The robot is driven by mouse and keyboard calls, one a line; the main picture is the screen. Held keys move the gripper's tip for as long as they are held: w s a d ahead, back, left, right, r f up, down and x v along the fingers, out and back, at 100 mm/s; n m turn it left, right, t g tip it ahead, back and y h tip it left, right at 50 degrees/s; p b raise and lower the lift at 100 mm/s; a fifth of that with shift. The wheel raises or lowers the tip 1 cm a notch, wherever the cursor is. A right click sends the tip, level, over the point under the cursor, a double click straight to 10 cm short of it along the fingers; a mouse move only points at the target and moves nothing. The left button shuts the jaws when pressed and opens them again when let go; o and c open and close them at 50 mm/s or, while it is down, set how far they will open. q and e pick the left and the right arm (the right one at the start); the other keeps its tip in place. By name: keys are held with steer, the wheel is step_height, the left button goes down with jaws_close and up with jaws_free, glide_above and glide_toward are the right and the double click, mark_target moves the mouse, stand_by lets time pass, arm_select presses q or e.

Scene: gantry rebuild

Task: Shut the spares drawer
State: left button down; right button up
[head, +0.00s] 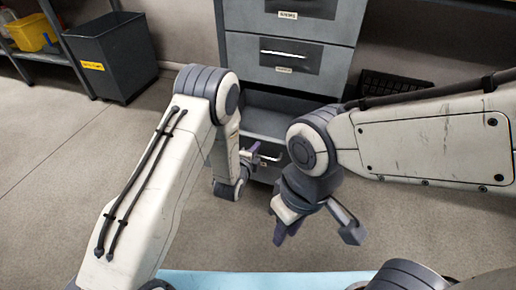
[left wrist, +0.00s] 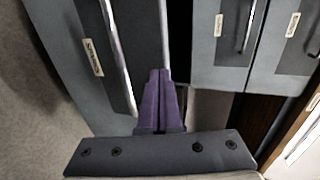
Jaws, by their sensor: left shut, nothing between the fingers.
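The spares drawer (head: 267,121) is the lowest drawer showing in the grey cabinet in the head view. It stands pulled out, with its inside visible. Its front, with a label reading SPARES (left wrist: 92,58) and a long pale handle (left wrist: 119,60), fills the left of the left wrist view. My left gripper (head: 262,153) is at the drawer front in the head view. Its purple fingers (left wrist: 159,74) are together and empty, beside the handle; I cannot tell whether they touch the front. My right gripper (head: 318,232) is open and empty, in front of the cabinet to the right.
Shut drawers (head: 288,57) sit above the open one; they also show in the left wrist view (left wrist: 226,50). A dark bin (head: 112,55) and a shelf with a yellow tub (head: 32,33) stand at left. A black crate (head: 395,87) is right of the cabinet. The floor at left is clear.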

arm_select(q)
steer(key=shift+w+d, duration=0.2)
steer(key=shift+w, duration=0.3)
steer(key=shift+w+d, duration=0.15)
steer(key=shift+w, duration=0.35)
arm_select(e)
steer(key=shift+f, duration=0.45)
